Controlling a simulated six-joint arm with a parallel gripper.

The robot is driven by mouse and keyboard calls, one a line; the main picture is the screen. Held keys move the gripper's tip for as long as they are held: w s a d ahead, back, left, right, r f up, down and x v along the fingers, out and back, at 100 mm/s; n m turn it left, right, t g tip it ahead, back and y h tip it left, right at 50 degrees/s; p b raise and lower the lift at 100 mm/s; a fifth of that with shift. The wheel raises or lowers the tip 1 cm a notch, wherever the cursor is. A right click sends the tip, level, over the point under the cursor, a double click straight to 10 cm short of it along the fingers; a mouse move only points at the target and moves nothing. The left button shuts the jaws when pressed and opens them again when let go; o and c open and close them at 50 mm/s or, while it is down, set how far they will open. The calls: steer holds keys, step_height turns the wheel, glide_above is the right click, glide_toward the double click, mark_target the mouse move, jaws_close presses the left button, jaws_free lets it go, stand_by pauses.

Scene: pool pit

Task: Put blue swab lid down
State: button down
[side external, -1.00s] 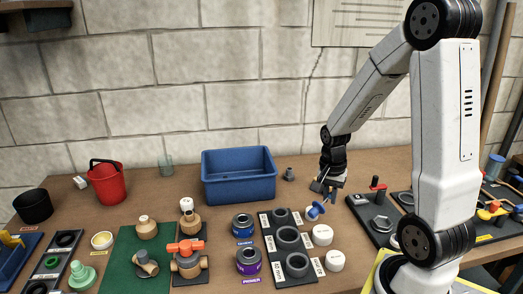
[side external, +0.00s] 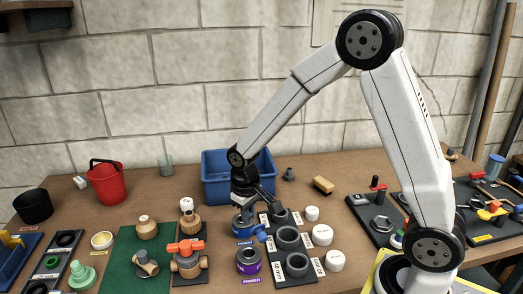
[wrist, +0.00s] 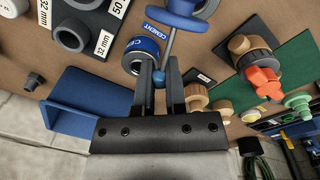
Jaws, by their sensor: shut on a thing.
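The blue swab lid (side external: 260,232) is a blue disc on a thin grey rod with a small blue ball at the rod's other end. In the wrist view the lid (wrist: 185,14) is at the top, tilted, with the ball end between my fingertips. My gripper (wrist: 158,74) is shut on it. In the side view my gripper (side external: 256,206) is over the blue cement can. The cement can (side external: 243,224) stands upright on the bench; its grey-rimmed top (wrist: 139,62) shows beside the rod in the wrist view. Whether lid and can touch is unclear.
The purple primer can (side external: 248,262) stands just in front. A black board (side external: 287,247) with grey rings is close on the right, with white caps (side external: 322,234) beyond. A blue bin (side external: 216,180) is behind my gripper. An orange-handled valve (side external: 187,256) stands to the left.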

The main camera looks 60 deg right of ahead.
steer(key=shift+w+a+f+n, duration=0.1)
steer(key=shift+w+a+n, duration=0.1)
steer(key=shift+a, duration=0.15)
steer(key=shift+w+a+n, duration=0.1)
steer(key=shift+a+n, duration=0.1)
steer(key=shift+a, duration=0.1)
steer(key=shift+s+d, duration=0.1)
steer(key=s+d+r+m, duration=0.2)
steer(key=s+d+m, duration=1)
steer(key=d+m, duration=0.3)
steer(key=s+d+m, duration=0.2)
steer(key=s+m, duration=0.4)
steer(key=s, duration=0.2)
steer(key=s+d+m+y, duration=0.1)
steer(key=s+d+m, duration=0.2)
steer(key=s+m, duration=0.4)
steer(key=shift+s+d, duration=0.35)
steer(key=shift+s, duration=0.45)
steer(key=shift+w+f, duration=0.1)
